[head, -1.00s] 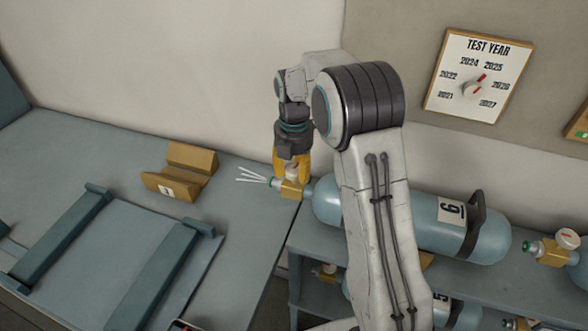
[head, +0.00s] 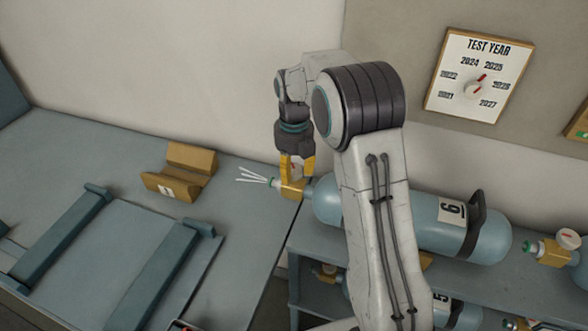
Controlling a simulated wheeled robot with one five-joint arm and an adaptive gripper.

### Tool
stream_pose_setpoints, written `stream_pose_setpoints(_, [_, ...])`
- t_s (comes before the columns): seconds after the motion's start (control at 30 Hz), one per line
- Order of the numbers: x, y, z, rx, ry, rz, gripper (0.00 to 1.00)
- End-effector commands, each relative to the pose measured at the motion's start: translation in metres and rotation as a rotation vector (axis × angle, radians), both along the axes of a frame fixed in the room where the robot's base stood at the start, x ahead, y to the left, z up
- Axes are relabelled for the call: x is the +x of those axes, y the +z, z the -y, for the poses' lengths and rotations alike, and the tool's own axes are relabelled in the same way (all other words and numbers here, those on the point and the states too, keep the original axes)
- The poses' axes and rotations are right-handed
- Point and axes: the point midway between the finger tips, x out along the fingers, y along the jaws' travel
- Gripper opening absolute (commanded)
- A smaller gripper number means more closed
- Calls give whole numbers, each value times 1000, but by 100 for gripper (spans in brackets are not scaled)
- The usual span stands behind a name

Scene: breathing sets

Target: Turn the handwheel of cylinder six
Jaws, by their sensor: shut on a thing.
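Cylinder six (head: 405,222) is a pale blue tank lying on its side on the upper shelf, with a "6" label and a dark strap with a handle. Its brass valve (head: 292,189) points left, and white streaks (head: 252,176) fan out from the green-ringed outlet. My gripper (head: 297,170) points down from above, its yellow fingers shut on the pale handwheel (head: 296,173) on top of the valve. The fingers hide most of the handwheel. My arm covers part of the cylinder.
Another cylinder with a brass valve (head: 546,250) and handwheel (head: 568,238) lies at right. More cylinders, one labelled 5 (head: 441,303), lie on the shelf below. A tan V-shaped block (head: 182,176) and a blue rack (head: 150,277) occupy the left bench. A TEST YEAR board (head: 481,75) hangs behind.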

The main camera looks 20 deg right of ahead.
Motion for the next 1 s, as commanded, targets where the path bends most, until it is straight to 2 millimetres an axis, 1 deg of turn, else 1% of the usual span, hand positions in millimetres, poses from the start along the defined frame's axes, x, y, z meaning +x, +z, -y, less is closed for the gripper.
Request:
stream_pose_setpoints(0.1, [-3, -3, 0, 0, 61, -11, 13])
stream_pose_setpoints(0.37, [-3, -3, 0, 1, 138, -11, 13])
stream_pose_setpoints(0.87, [-3, -3, 0, 1, 154, -11, 13])
stream_pose_setpoints(0.9, [-3, -3, 0, 1, 154, -11, 46])
stream_pose_setpoints(1.0, [-2, -2, 0, 0, 154, -9, 55])
